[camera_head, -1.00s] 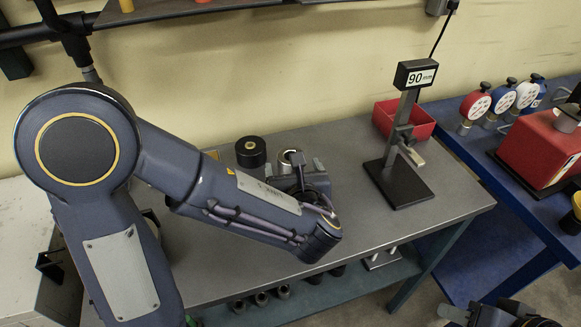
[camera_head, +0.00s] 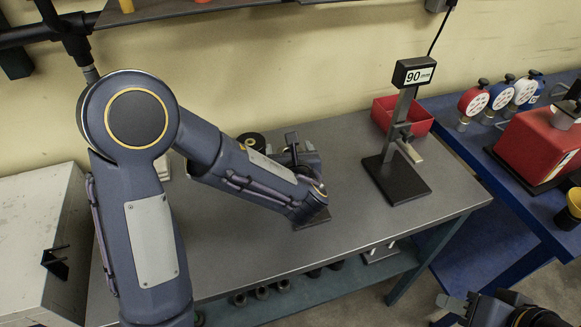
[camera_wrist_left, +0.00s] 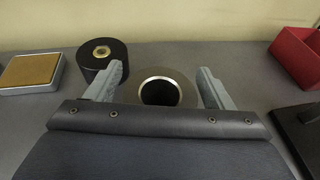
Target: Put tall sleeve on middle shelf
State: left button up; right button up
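A dark sleeve with a bright metal ring around its bore (camera_wrist_left: 160,90) stands upright on the bench, between the fingers of my left gripper (camera_wrist_left: 162,88) in the left wrist view. The fingers are spread, one on each side of the sleeve; I cannot tell whether they touch it. In the head view my left gripper (camera_head: 297,150) is partly hidden by its own wrist, and so is the sleeve. My right gripper (camera_head: 460,304) is at the lower right, away from the bench; its finger opening is unclear. A wall shelf (camera_head: 235,7) shows at the top edge, and a lower shelf (camera_head: 330,287) under the bench.
A black cylinder (camera_wrist_left: 101,55) stands left of the sleeve, beside a tan-topped block (camera_wrist_left: 30,70). A gauge stand reading 90 (camera_head: 397,182) and a red bin (camera_head: 420,122) are to the right. Several dark rings sit on the lower shelf. The bench front is clear.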

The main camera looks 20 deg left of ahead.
pick_arm(q)
grip_shut()
jog(key=shift+w+r, duration=0.1)
jog(key=shift+r, duration=0.2)
